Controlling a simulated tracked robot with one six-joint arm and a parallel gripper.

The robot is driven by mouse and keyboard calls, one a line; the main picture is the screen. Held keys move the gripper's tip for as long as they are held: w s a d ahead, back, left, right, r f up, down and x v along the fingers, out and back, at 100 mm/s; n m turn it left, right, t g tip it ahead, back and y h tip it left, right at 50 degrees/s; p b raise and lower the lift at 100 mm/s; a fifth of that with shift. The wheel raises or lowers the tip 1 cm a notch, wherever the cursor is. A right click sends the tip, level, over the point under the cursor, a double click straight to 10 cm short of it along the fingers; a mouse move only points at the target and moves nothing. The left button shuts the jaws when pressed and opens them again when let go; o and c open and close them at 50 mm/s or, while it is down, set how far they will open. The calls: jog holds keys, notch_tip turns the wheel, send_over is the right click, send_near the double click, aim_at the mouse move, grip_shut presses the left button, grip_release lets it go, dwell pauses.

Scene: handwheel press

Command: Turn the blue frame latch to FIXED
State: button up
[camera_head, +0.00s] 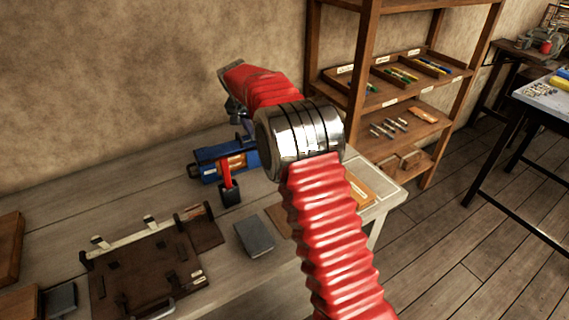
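A blue machine frame (209,172) sits on the workbench, left of my red arm, with a brass-coloured part in its middle. A red lever (226,174) with a black block at its lower end is at the front of this frame. I cannot pick out the latch or read any FIXED mark; small white labels on the frame are too small to read. My gripper (233,112) is above and behind the blue frame, at the end of my arm. My wrist hides most of it, so its fingers and any contact do not show clearly. My arm also covers the frame's right side.
A dark brown fixture board (140,275) with metal bars lies at the front left of the workbench (60,215). A grey block (255,238) lies right of it. A wooden shelf (362,70) with trays of tools stands behind on the right. Another table (545,92) is at the far right.

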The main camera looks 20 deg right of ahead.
jog(key=shift+s+d+n+t+y, duration=0.15)
jog(key=shift+n+y, duration=0.1)
jog(key=shift+n, duration=0.5)
jog(key=shift+w+n+t+y, duration=0.1)
jog(key=shift+n+y, duration=0.1)
jog(key=shift+n, duration=0.6)
jog(key=shift+s+d+n+t+y, duration=0.15)
jog(key=shift+n+y, duration=0.1)
jog(key=shift+n, duration=0.5)
jog(key=shift+d+n+y, duration=0.15)
jog(key=shift+n+y, duration=0.35)
jog(key=shift+n, duration=0.7)
jog(key=shift+d+n+y, duration=0.1)
jog(key=shift+n+y, duration=0.4)
jog(key=shift+n, duration=0.7)
jog(key=a+v, duration=0.1)
jog(key=v, duration=1.3)
jog(key=s+d+f+m+g, duration=0.1)
jog(key=s+f, duration=0.3)
jog(key=f, duration=0.1)
jog(key=s+m, duration=0.1)
jog(key=s, duration=1.7)
jog(key=shift+s+a+r+h, duration=0.3)
jog(key=shift+s+r, duration=0.05)
jog(key=shift+r, duration=0.05)
